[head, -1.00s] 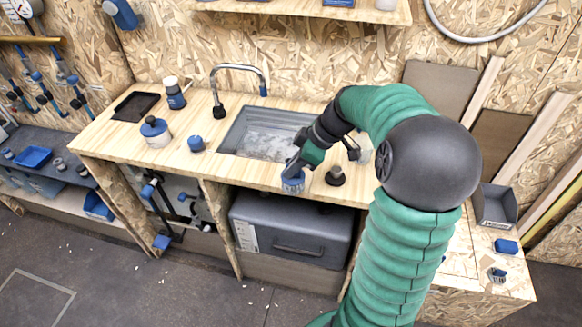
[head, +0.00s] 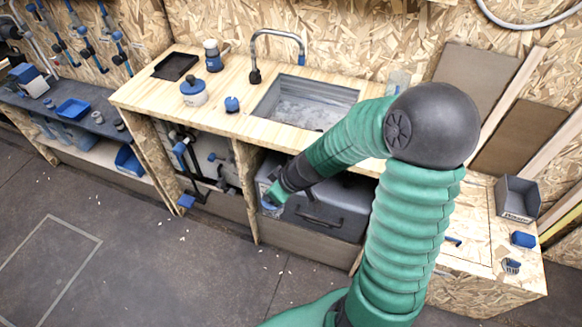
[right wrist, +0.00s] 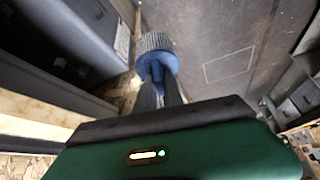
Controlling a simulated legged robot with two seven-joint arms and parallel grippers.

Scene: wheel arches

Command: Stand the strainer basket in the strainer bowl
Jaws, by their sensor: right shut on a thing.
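My right gripper (head: 274,194) is low in front of the counter, beside the grey cabinet box under the sink. In the right wrist view its fingers (right wrist: 160,92) are shut on a blue and grey piece with a fine mesh-like side, which looks like the strainer basket (right wrist: 156,45). The basket also shows small in the head view (head: 270,208), partly hidden by the gripper. I cannot make out the strainer bowl for certain; my arm hides the right part of the counter. My left gripper is not in view.
The wooden counter (head: 142,92) holds a sink (head: 305,102), a tap (head: 280,32), a blue-lidded tub (head: 194,92) and a small blue knob (head: 232,104). A grey box (head: 318,215) fills the space below. A small blue slotted cup (head: 511,266) stands on the right bench. The floor (head: 190,265) is clear.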

